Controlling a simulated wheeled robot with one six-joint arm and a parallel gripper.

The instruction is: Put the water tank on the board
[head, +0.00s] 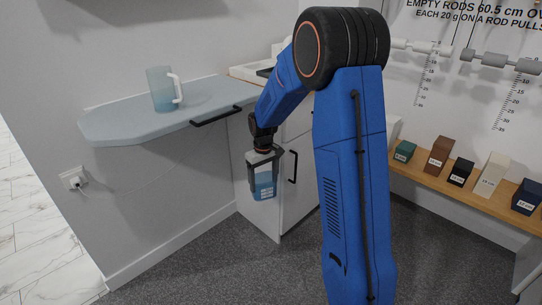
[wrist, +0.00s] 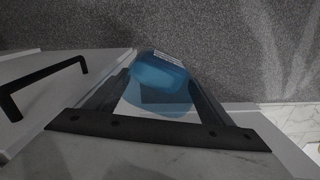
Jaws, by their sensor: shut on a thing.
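The water tank (head: 264,188) is a small blue translucent container with a pale label. My gripper (head: 264,180) points down and is shut on it, a finger at each side. In the wrist view the tank (wrist: 160,72) shows between the two dark fingers, above the grey floor. The board (head: 125,127) is a pale blue, rounded shelf on the wall, like an ironing board, to the left of my gripper. The held tank hangs lower than the board's top and to the right of it.
A translucent jug (head: 161,89) with a white handle stands on the board. A black bar handle (head: 216,116) is at the board's front edge. A white cabinet (head: 300,190) is behind my gripper. A wooden shelf (head: 465,188) with several labelled blocks is at right.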

